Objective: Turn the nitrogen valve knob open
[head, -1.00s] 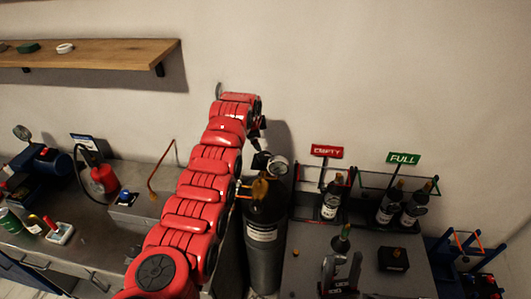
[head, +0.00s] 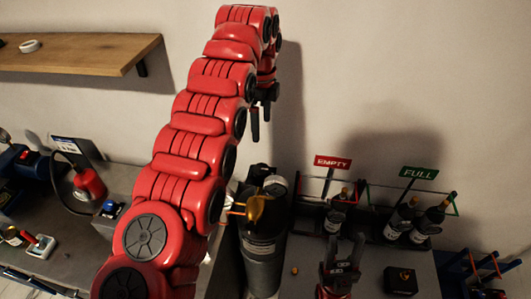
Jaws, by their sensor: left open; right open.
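The dark nitrogen cylinder (head: 262,248) stands upright between the two benches. On its top are a brass-coloured part (head: 255,209) and a round white-faced gauge (head: 276,185). I cannot tell for certain which part is the valve knob. My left gripper (head: 261,122) hangs open and empty from the red arm, fingers down, above the cylinder top and apart from it. The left arm passes in front of the area left of the cylinder. My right gripper (head: 344,252) is open and empty, fingers up, at the front of the right bench, right of the cylinder.
The right bench (head: 307,280) holds bottles by a red EMPTY sign (head: 332,162) and a green FULL sign (head: 418,172), plus a black box (head: 400,281). A red canister (head: 89,184) stands on the left bench. A wooden shelf (head: 80,55) is above left.

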